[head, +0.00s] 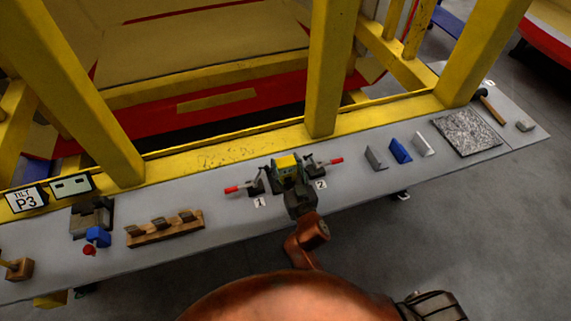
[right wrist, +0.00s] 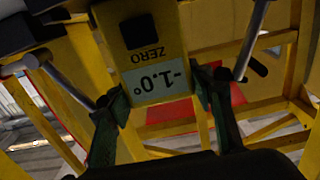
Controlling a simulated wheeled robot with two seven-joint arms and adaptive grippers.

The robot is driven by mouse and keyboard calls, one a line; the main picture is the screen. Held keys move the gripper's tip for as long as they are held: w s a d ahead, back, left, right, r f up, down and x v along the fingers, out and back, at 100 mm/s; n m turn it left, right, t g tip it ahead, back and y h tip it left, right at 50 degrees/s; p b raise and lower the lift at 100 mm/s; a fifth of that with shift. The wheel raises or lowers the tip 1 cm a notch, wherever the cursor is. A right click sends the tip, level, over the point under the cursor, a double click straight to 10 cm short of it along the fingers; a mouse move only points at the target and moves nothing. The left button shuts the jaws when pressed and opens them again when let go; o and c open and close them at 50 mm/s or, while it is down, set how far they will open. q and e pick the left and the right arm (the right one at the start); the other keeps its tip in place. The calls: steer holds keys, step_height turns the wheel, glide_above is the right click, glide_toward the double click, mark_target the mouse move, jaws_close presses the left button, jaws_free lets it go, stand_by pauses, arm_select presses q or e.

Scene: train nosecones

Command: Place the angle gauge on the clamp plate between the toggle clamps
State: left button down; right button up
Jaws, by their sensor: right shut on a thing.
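The yellow angle gauge (head: 287,161) is in my right gripper (head: 291,182), over the bench between the two toggle clamps. The left clamp (head: 252,187) and the right clamp (head: 312,166) have red-tipped handles pointing outward. In the right wrist view the gauge (right wrist: 152,50) shows an upside-down display reading -1.0° and ZERO, with dark green fingers (right wrist: 165,100) on both sides of it. The clamp plate is mostly hidden by the gripper and gauge; I cannot tell whether the gauge touches it. My left gripper is not in view.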

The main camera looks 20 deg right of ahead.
steer(key=o, duration=1.2)
steer(key=shift+r, duration=0.15)
steer(key=s, duration=1.2)
steer(key=shift+d+b, duration=0.25)
steer(key=shift+b, duration=0.05)
